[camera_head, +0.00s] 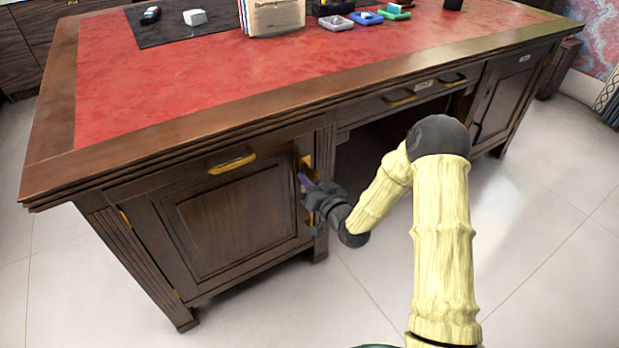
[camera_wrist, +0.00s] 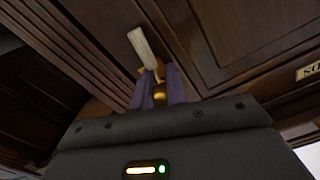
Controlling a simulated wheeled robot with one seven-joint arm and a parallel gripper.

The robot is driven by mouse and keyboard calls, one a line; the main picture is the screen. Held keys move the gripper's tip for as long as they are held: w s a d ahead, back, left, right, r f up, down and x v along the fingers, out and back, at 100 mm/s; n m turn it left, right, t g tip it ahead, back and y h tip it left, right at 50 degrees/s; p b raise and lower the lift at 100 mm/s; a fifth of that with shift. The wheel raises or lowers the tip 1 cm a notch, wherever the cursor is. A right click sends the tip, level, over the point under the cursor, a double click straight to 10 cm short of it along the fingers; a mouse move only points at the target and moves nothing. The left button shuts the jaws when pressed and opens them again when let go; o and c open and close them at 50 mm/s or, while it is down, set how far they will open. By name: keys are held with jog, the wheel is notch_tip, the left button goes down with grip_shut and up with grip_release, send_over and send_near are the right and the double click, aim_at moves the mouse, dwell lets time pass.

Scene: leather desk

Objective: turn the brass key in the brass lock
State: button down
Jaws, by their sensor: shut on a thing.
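My gripper (camera_head: 308,183) is at the right edge of the left cabinet door, just below a brass plate of the lock (camera_head: 307,161). In the wrist view its two purple fingers (camera_wrist: 160,88) are closed around a small round brass piece, the bow of the brass key (camera_wrist: 160,95). A pale flat tag-like piece (camera_wrist: 141,46) sticks out beyond the fingertips against the dark wood. The key's shaft and the keyhole are hidden by the fingers, so I cannot tell how far the key is in or how it is turned.
The wooden desk has a red leather top (camera_head: 250,80) with a dark mat (camera_head: 175,22), papers (camera_head: 275,15) and small coloured items at the back. The cabinet door (camera_head: 240,215) is shut, with a brass drawer handle (camera_head: 232,161) above it. Open knee space lies right of the cabinet.

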jog(key=shift+s+a+m, duration=0.1)
jog(key=shift+m, duration=0.6)
jog(key=shift+r+p, duration=0.1)
jog(key=shift+p, duration=0.25)
jog(key=shift+s+a+r+m+p, duration=0.15)
jog(key=shift+m+p, duration=0.2)
jog(key=shift+m, duration=0.4)
jog(key=shift+a+m+p, duration=0.1)
jog(key=shift+m+p, duration=0.2)
jog(key=shift+m, duration=0.75)
jog(key=shift+s+a+r+m+p, duration=0.1)
jog(key=shift+r+m+p, duration=0.15)
jog(key=shift+m+p, duration=0.8)
jog(key=shift+m, duration=0.25)
